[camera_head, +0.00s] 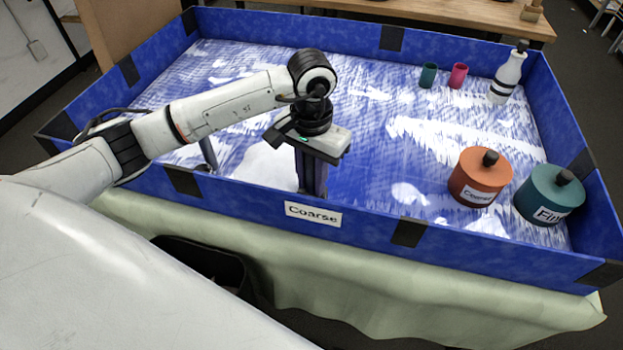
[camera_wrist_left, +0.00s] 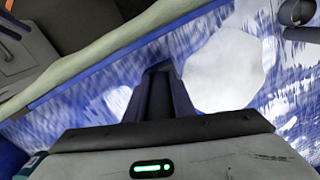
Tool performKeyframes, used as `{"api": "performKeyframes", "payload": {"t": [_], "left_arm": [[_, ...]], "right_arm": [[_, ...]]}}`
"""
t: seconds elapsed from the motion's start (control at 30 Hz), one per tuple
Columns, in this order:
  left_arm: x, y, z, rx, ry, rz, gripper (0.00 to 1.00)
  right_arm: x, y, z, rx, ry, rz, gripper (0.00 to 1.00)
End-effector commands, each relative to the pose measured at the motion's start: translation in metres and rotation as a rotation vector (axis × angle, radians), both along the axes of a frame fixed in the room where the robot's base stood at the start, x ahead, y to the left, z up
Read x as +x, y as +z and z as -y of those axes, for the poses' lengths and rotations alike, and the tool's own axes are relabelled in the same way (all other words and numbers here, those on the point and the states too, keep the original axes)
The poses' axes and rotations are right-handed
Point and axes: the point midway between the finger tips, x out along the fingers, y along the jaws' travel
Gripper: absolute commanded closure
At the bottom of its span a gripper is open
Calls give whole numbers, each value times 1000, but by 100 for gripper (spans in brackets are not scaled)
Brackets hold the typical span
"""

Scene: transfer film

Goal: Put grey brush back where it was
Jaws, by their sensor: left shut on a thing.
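My left gripper (camera_head: 312,190) points down inside the blue-walled tray (camera_head: 405,234), just behind the front wall with the "Coarse" label (camera_head: 313,214). In the left wrist view its dark fingers (camera_wrist_left: 160,95) are close together, shut on a narrow dark grey thing. Most of it is hidden, and I cannot tell whether it is the grey brush. A grey upright thing (camera_head: 207,152) stands left of the gripper, partly hidden by the front wall and my arm. It also shows at the top right of the left wrist view (camera_wrist_left: 298,12). My right gripper is not in view.
A white patch (camera_head: 270,168) lies left of the gripper. An orange "Coarse" pot (camera_head: 476,184) and a teal "Fine" pot (camera_head: 538,192) stand at the right. A white bottle (camera_head: 507,75), a green cup (camera_head: 428,75) and a pink cup (camera_head: 458,76) stand at the back right.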

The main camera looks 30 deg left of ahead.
Motion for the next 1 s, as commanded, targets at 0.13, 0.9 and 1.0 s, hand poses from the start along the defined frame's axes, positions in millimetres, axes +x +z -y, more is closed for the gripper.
{"api": "performKeyframes", "payload": {"t": [0.13, 0.9, 1.0], "left_arm": [[0, -11, 0, 0, 0, 1, 100], [0, -11, 0, 0, 0, 0, 59], [1, -5, -1, 1, 0, 3, 59]], "right_arm": [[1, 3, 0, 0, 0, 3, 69], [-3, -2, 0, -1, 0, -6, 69], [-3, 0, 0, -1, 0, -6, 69]]}}
